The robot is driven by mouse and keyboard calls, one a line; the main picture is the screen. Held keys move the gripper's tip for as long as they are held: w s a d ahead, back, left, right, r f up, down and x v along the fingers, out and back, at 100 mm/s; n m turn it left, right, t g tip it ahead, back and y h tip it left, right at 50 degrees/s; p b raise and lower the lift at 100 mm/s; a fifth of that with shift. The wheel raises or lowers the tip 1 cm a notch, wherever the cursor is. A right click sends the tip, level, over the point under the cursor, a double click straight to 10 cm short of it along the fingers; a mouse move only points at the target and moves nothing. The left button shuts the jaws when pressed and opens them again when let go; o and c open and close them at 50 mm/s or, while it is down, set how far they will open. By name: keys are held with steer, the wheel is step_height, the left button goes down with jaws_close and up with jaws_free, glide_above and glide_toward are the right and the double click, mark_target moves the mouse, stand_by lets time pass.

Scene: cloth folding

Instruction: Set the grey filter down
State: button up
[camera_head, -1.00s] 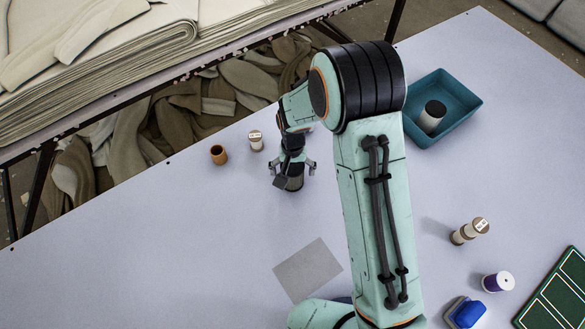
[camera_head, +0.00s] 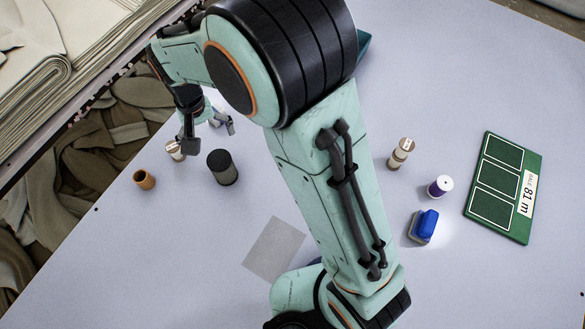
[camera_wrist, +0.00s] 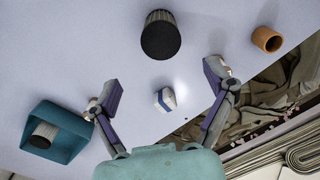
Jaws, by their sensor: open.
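The grey filter (camera_head: 222,167), a dark grey cylinder with a black top, stands upright on the pale table in the head view. It also shows in the wrist view (camera_wrist: 160,35), beyond the fingers and apart from them. My gripper (camera_head: 210,134) is open and away from the filter, behind it and to its left in the head view. In the wrist view its two fingers (camera_wrist: 163,84) are spread wide with nothing gripped. A small white and blue piece (camera_wrist: 164,98) shows between them, lower down.
An orange-brown ring (camera_head: 144,180) and a pale spool (camera_head: 176,150) stand near the gripper. A teal tray (camera_wrist: 77,123) holds another cylinder (camera_wrist: 42,136). A grey square (camera_head: 274,248) lies front centre. A spool (camera_head: 401,153), purple spool (camera_head: 440,186), blue block (camera_head: 424,226) and green board (camera_head: 507,188) are right.

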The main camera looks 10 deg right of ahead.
steer(key=s+d+r, duration=0.8)
steer(key=d, duration=0.3)
steer(key=s+d+m, duration=0.1)
steer(key=s+d, duration=0.3)
steer(key=s, duration=0.8)
steer(key=shift+d+r+y, duration=0.3)
steer(key=shift+r+y, duration=0.1)
